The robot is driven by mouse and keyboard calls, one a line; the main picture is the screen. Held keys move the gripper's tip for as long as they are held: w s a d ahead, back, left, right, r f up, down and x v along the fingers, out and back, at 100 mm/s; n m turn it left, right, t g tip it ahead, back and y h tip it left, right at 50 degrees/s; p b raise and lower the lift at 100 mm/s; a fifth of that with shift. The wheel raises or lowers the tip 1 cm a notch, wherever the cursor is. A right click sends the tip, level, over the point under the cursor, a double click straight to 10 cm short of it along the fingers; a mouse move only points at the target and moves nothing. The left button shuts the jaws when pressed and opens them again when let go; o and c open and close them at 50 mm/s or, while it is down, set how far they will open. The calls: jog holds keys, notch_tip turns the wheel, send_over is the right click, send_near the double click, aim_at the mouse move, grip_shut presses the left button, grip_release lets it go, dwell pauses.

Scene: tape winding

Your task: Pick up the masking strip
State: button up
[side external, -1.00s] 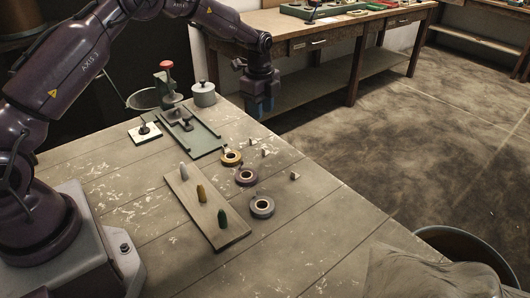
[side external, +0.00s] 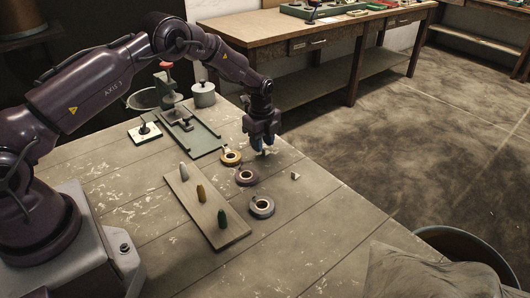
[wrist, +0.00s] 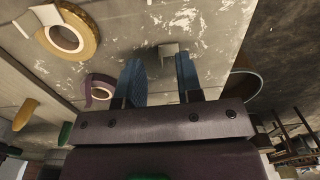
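Small pale tabs stand on the table beside the tape rolls; I cannot tell from looks alone which is the masking strip. One pale tab (wrist: 170,49) shows just ahead of and between my fingertips in the wrist view. My gripper (side external: 264,149) is over the far right part of the table in the side view, pointing down, close to that tab. Its two blue fingers (wrist: 158,66) are apart with nothing held between them. Another pale tab (side external: 295,176) stands to the right, apart from the gripper. The side view partly hides the tab under the fingers.
A tan tape roll (side external: 231,158), a purple roll (side external: 246,177) and a grey roll (side external: 262,207) lie in a row close by. A board (side external: 231,236) with three coloured pegs lies left of them. A green-grey tray-like fixture (side external: 206,148) and a lidded pot (side external: 203,94) stand behind.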

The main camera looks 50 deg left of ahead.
jog(key=shift+f, duration=0.95)
jog(key=shift+c, duration=0.5)
grip_shut()
jog(key=shift+r, duration=0.15)
